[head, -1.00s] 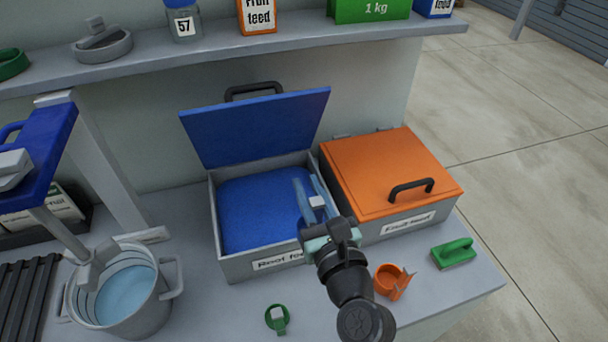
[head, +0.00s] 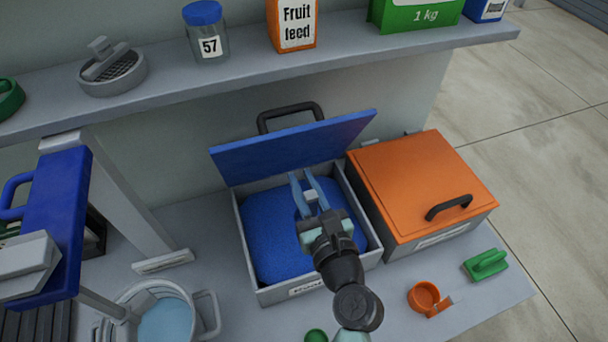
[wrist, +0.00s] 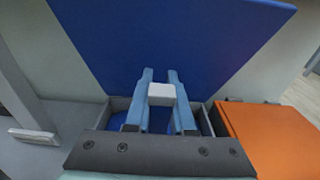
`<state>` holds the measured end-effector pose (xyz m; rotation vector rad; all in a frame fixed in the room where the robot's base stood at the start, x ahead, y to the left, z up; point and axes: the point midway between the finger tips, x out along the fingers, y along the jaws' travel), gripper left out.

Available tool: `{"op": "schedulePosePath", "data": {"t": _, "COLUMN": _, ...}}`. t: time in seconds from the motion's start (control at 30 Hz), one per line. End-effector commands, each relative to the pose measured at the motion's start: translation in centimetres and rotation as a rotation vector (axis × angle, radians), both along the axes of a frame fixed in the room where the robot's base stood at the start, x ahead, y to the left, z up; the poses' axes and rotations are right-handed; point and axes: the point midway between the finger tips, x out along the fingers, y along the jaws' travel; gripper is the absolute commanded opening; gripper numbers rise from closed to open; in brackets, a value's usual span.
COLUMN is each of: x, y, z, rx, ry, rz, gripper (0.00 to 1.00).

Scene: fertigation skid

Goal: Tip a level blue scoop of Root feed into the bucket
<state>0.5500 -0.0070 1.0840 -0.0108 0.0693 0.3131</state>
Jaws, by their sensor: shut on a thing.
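The Root feed bin (head: 243,270) is a grey box with its blue lid (head: 295,147) raised at the back. Blue feed (head: 270,235) fills it. My gripper (head: 308,178) is over the bin, its pale blue fingers shut on a small light grey block (head: 311,195), probably the scoop's grip. The block also shows between the fingers in the wrist view (wrist: 161,92). No blue scoop bowl can be made out; the gripper and arm hide that part. The grey bucket (head: 207,312) with pale blue liquid (head: 166,322) stands at the lower left, partly cut off.
An orange-lidded bin (head: 415,190) stands right of the Root feed bin. An orange scoop (head: 424,297), a green brush-like block (head: 486,265) and a green item (head: 316,336) lie in front. A shelf (head: 240,85) runs above. A blue-and-grey fixture (head: 50,225) stands near the bucket.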

Motion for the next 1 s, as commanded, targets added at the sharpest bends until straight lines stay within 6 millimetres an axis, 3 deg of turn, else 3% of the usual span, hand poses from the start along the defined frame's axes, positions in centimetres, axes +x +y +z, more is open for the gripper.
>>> {"op": "schedulePosePath", "data": {"t": 1.0, "x": 3.9, "y": 1.3, "z": -2.1, "rx": -0.109, "ry": 0.335, "rz": 0.002, "gripper": 0.0}}
